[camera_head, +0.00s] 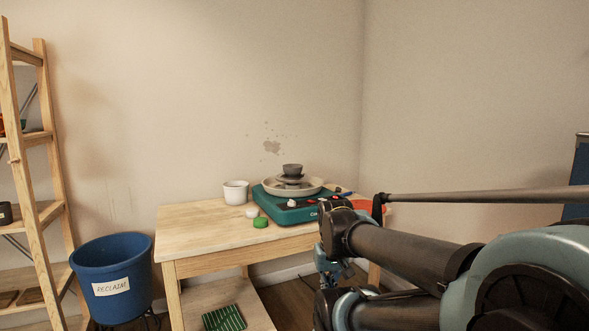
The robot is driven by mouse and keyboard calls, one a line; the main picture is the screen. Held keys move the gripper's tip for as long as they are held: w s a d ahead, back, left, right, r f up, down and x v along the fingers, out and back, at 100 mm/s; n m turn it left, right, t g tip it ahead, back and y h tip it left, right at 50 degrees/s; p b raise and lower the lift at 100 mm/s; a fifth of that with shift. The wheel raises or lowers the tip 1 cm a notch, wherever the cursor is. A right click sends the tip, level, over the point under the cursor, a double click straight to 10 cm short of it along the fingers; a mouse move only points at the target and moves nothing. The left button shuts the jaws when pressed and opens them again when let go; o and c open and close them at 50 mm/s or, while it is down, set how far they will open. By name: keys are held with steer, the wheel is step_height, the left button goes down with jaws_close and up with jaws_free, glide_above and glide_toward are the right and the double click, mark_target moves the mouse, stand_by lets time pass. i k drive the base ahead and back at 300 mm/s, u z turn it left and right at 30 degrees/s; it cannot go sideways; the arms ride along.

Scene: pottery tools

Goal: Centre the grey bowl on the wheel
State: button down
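The small grey bowl (292,169) sits on the wheel head (291,181) of the teal pottery wheel (288,212), inside its pale splash pan (318,187). It appears upright and close to the middle, but the exact offset is too small to tell. My dark and teal arm fills the lower right foreground, in front of the table's right end. I cannot make out my gripper's fingers in this view. Nothing of mine is seen touching the bowl.
The wheel stands on a wooden table (196,217). A white pot (235,192), a white lid-like disc (252,212) and a green one (261,222) lie left of it. A red-orange item (369,206) is partly hidden at right. A blue reclaim bucket (112,268) stands beside wooden shelves (38,200).

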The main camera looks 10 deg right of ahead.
mark_target(292, 171)
steer(key=z, duration=0.05)
steer(key=i, duration=1)
steer(key=u, duration=0.05)
